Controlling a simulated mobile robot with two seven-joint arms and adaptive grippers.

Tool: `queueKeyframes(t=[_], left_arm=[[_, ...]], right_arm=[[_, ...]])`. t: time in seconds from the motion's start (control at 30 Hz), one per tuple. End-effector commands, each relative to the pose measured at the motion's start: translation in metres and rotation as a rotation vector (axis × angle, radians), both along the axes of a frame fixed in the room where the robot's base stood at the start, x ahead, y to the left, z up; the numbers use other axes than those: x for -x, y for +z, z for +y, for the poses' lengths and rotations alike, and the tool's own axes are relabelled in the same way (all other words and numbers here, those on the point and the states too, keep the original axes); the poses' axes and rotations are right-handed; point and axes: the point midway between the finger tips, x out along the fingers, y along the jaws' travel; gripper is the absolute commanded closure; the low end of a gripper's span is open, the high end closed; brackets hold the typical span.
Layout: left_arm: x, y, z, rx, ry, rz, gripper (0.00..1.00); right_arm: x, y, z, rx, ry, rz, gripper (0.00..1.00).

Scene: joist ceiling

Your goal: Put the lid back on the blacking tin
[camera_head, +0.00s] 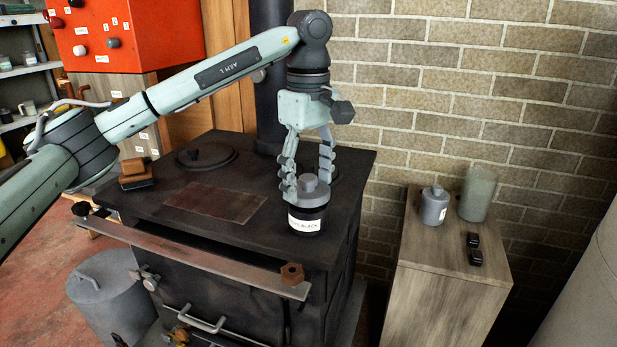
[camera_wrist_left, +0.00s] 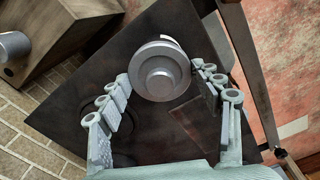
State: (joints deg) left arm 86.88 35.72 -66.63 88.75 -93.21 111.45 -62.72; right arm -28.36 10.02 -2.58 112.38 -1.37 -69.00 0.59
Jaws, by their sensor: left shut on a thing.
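The blacking tin (camera_head: 307,222) is a dark round tin with a white label, partly readable as "BLACK". It stands upright on the black stove top near its front right corner. A grey round lid (camera_head: 309,196) with a raised knob is at the tin's mouth; I cannot tell if it is fully seated. My left gripper (camera_head: 308,184) points down with its fingers on either side of the lid, shut on it. In the left wrist view the lid (camera_wrist_left: 160,72) lies between the two fingers, with a sliver of white label behind it. My right gripper is not in view.
The stove top (camera_head: 180,203) bears a brush-like block (camera_head: 136,180) at left and a round plate. A rail runs along its front. A wooden cabinet (camera_head: 450,275) at right holds a grey jar (camera_head: 434,207), a greenish cylinder (camera_head: 478,193) and small black items. A stovepipe stands behind.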

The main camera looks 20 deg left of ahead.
Motion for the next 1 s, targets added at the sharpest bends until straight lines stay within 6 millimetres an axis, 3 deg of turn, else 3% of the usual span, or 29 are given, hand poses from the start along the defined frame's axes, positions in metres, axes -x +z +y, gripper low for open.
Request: queueKeyframes(t=[1.0], left_arm=[[0.000, -0.016, 0.000, 0.000, 0.000, 0.000, 0.70]], right_arm=[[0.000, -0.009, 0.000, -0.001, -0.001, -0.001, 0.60]])
